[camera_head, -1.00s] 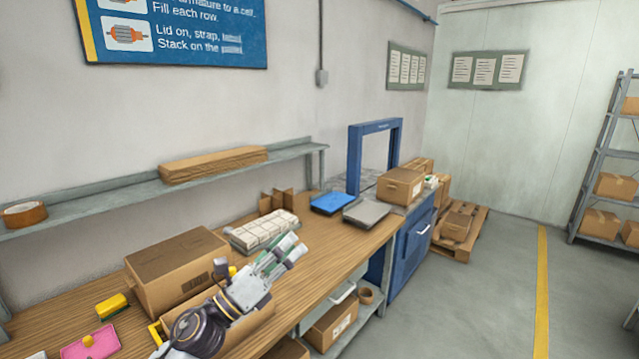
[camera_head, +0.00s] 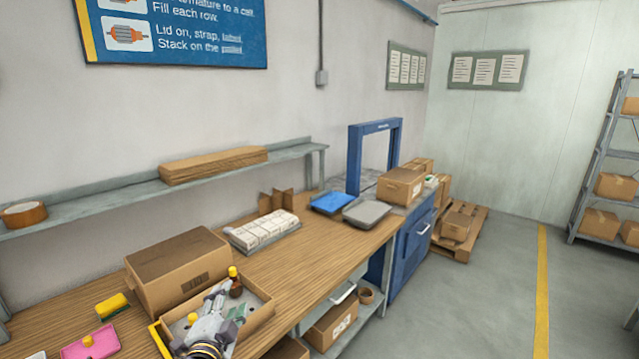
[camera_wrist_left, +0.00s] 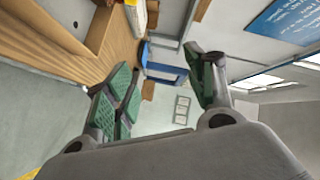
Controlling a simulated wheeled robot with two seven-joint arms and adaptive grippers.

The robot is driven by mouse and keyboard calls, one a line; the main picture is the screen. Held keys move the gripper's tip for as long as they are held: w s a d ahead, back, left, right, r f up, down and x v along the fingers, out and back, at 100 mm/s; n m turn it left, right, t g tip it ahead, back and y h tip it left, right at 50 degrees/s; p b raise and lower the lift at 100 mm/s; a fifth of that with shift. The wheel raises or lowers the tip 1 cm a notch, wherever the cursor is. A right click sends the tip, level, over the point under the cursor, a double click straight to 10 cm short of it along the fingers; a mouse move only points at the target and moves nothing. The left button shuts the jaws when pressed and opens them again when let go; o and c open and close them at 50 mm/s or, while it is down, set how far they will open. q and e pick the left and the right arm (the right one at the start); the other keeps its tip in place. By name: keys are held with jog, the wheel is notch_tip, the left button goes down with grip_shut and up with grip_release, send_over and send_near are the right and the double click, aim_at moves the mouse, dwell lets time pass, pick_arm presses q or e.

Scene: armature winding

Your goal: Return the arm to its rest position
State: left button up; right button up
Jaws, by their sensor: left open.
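My left gripper (camera_head: 240,313) is low in the head view, over the open cardboard tray (camera_head: 262,318) on the workbench. It is open and empty. Its green-padded fingers (camera_wrist_left: 165,88) stand wide apart in the left wrist view, with nothing between them. My left arm (camera_head: 205,338) comes in from the bottom edge. My right gripper is in neither view.
A white cell pack (camera_head: 264,232), blue tray (camera_head: 330,203) and grey tray (camera_head: 367,214) lie further along. The bench (camera_head: 310,255) between is clear. A shelf (camera_head: 110,193) runs above.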

pick_arm(q)
jog(key=s+f+n+g, duration=1)
jog(key=s+f+g, duration=0.3)
jog(key=s+f, duration=0.9)
jog(key=s+a+f+g, duration=0.1)
jog(key=s+f, duration=0.1)
jog(key=f, duration=1.4)
jog(key=s+f, duration=0.2)
jog(key=f, duration=1.3)
jog(key=s+a+f, duration=0.2)
jog(key=s+f, duration=0.8)
jog(key=s, duration=0.1)
jog(key=s+a+f+g, duration=0.1)
jog(key=s+a+f, duration=0.2)
jog(key=s+f, duration=0.7)
jog(key=shift+s+a, duration=0.3)
jog(key=shift+s, duration=0.15)
